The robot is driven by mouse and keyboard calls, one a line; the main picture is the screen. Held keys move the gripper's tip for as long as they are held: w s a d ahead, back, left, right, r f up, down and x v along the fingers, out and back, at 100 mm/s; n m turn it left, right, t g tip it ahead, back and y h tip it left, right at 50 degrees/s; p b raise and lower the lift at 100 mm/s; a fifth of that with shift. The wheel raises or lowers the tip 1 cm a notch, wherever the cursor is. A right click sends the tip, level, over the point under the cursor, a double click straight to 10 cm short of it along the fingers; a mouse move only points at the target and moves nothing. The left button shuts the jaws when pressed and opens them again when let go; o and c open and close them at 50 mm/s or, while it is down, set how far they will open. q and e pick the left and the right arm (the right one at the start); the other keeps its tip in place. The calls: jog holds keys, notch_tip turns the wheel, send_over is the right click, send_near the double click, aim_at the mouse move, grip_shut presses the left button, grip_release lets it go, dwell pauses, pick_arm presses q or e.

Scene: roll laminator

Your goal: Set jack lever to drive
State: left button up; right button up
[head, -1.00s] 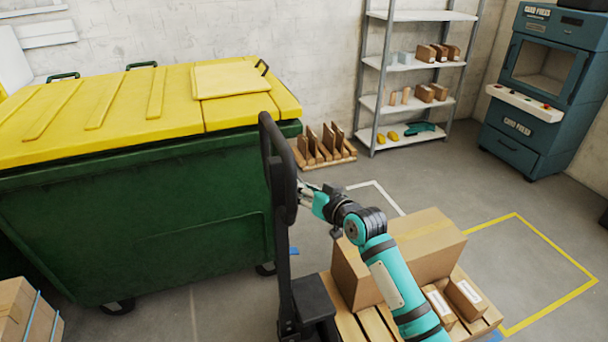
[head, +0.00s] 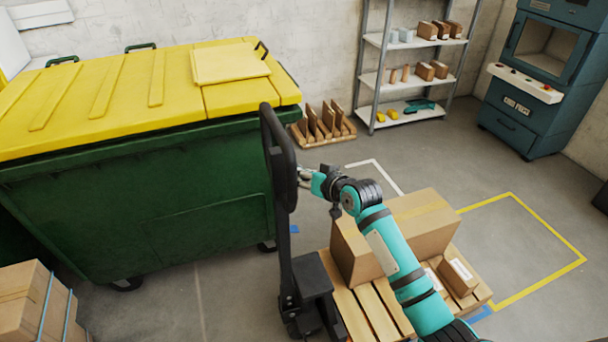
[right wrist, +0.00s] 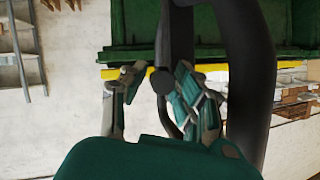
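The black pallet jack handle (head: 289,165) stands upright on its mast (head: 285,250), in the middle of the head view. My right gripper (head: 305,175) is at the right side of the handle loop, near its top part; the loop partly hides the fingertips. In the right wrist view, my right gripper (right wrist: 157,77) has its two fingers apart. A dark rounded piece, perhaps the jack lever (right wrist: 162,80), lies between the fingers in the picture. I cannot tell whether they touch it. The thick handle bar (right wrist: 250,80) passes close beside the right finger. My left gripper is out of view.
A green dumpster (head: 150,210) with a yellow lid stands close left of the handle. A pallet (head: 375,310) with cardboard boxes (head: 425,220) lies under my right arm. Shelving (head: 372,70) and a blue machine (head: 530,100) stand behind.

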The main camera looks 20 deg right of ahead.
jog(key=shift+s, duration=0.2)
jog(key=v, duration=1.1)
jog(key=shift+s+r, duration=0.15)
jog(key=shift+s, duration=0.1)
jog(key=shift+d, duration=0.15)
